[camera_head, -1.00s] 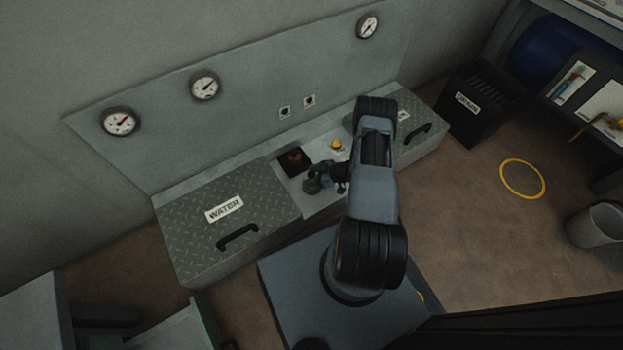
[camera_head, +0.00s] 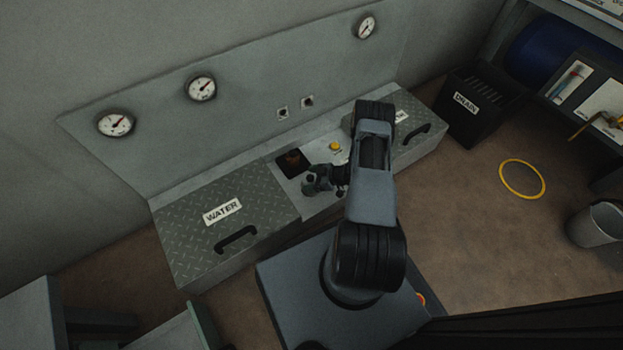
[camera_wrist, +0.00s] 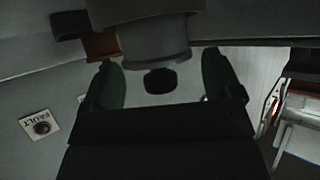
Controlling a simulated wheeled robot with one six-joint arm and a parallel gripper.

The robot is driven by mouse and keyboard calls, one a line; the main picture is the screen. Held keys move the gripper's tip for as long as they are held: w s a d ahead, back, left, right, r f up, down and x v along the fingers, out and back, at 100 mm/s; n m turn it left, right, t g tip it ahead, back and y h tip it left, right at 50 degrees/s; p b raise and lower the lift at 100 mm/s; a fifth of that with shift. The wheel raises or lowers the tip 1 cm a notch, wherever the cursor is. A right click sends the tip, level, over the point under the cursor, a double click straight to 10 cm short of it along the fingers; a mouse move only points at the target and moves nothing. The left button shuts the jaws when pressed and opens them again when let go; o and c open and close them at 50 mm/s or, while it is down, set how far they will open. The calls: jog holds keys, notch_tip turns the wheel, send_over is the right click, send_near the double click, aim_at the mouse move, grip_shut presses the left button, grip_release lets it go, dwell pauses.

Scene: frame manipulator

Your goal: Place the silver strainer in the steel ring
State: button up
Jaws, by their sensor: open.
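My gripper (camera_head: 314,181) is over the low grey console, just in front of a dark square recess (camera_head: 293,162). In the wrist view its two dark green fingers (camera_wrist: 160,66) are apart, one on each side. A grey stepped round part (camera_wrist: 150,38) shows at and beyond the fingertips, with a dark oval (camera_wrist: 160,81) below it between the fingers. I cannot tell whether this round part is the silver strainer or the steel ring. Neither is clearly recognizable in the head view, where my arm covers part of the console.
A WATER lid (camera_head: 222,215) with a black handle is left of my gripper. A yellow button (camera_head: 335,146) is behind it. A FAULT label (camera_wrist: 38,132) shows in the wrist view. A DRAIN bin (camera_head: 468,110), a yellow floor ring (camera_head: 522,180) and a grey bucket (camera_head: 595,224) are at right.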

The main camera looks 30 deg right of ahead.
jog(key=shift+r, duration=0.3)
jog(key=p+v, duration=0.4)
jog(key=v, duration=0.7)
jog(key=w+d+r+m+h, duration=0.1)
jog(key=w+d+r+h, duration=0.4)
jog(key=w+r, duration=0.4)
jog(key=w+r+m+h, duration=0.35)
jog(key=r+h, duration=0.25)
jog(key=r, duration=1)
jog(key=s+a+r+m+g+h, duration=0.1)
jog(key=s+a+r+m, duration=0.15)
jog(key=a+r, duration=0.2)
jog(key=s+a+r+m+g+h, duration=0.1)
jog(key=s+a+r, duration=0.3)
jog(key=r, duration=0.2)
jog(key=s+a+r+m+g+y, duration=0.1)
jog(key=s+a+r, duration=0.1)
jog(key=s+a, duration=0.4)
jog(key=s+a+r+m+g+y, duration=0.1)
jog(key=s+a+r+g+y, duration=0.1)
jog(key=s+a, duration=0.5)
jog(key=s+r, duration=0.1)
jog(key=s, duration=0.1)
jog(key=shift+s+a+y, duration=0.2)
jog(key=shift+s+y, duration=0.1)
jog(key=shift+s, duration=0.1)
